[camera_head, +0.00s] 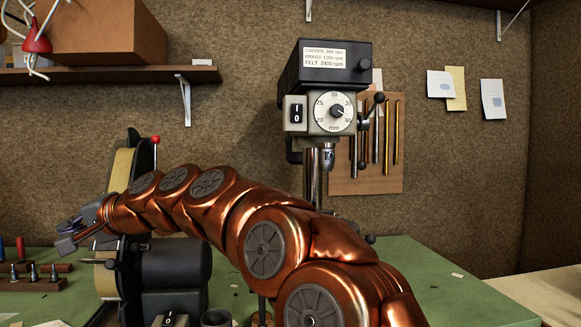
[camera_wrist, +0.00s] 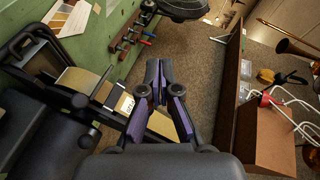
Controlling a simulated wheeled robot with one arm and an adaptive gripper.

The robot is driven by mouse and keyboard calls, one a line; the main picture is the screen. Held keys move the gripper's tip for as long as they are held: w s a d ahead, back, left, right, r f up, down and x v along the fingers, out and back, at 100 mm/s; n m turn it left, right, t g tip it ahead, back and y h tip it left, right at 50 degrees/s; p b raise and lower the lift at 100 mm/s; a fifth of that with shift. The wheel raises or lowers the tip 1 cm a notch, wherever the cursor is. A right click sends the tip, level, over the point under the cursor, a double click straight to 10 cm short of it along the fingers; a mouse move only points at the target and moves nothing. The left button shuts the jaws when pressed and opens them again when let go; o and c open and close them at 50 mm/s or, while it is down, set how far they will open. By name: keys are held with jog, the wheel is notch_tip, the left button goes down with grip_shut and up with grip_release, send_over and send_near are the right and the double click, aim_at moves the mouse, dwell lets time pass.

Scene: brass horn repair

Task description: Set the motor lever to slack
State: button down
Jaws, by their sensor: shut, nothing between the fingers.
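A belt machine with a tan belt (camera_head: 119,185) and a dark motor (camera_head: 176,263) stands on the left of the green bench. A thin upright lever with a red knob (camera_head: 155,139) rises behind the belt; I cannot tell its setting. My gripper (camera_head: 66,243) is at the far left in front of the belt, partly hiding it. In the wrist view my gripper (camera_wrist: 160,88) is shut and empty, with purple-sided fingers. The belt (camera_wrist: 84,82) also shows there, left of the fingers and behind them. No contact with the lever is visible.
A drill press (camera_head: 333,112) stands at the back centre, partly hidden by my arm. A wall shelf (camera_head: 100,75) carries a box (camera_head: 108,32). A small tool rack (camera_head: 30,286) sits at the bench's left. The green bench (camera_head: 455,290) is mostly clear at right.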

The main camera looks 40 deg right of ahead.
jog(key=w+d+r+m+t+h+b, duration=0.2)
jog(key=w+d+r+m+t, duration=0.15)
jog(key=d, duration=0.45)
jog(key=w+d+r+m+t+h+b, duration=0.2)
jog(key=d+r+m+b, duration=0.15)
jog(key=d, duration=0.35)
jog(key=w+d+r+m+t+h+b, duration=0.2)
jog(key=w+d+r+m+t, duration=0.15)
jog(key=d, duration=0.45)
jog(key=s+d+f+m+g+h+b, duration=0.1)
jog(key=s+d+m+h, duration=0.3)
jog(key=d, duration=0.6)
jog(key=s+d+f+m+g+h+b, duration=0.1)
jog(key=s+d+m+h+b, duration=0.3)
jog(key=d+m+h, duration=0.5)
jog(key=s+d+f+m+g+h+b, duration=0.1)
jog(key=s+d+m+g+h+b, duration=0.2)
jog(key=d+m+h, duration=0.4)
jog(key=s+d+m, duration=0.1)
jog(key=d+m, duration=0.1)
jog(key=d, duration=0.2)
jog(key=shift+d+f, duration=0.25)
jog(key=shift+d, duration=0.1)
jog(key=shift+r, duration=0.1)
jog(key=p+x, duration=0.9)
jog(key=p, duration=0.6)
jog(key=shift+d+r+p, duration=0.25)
jog(key=shift+p, duration=0.05)
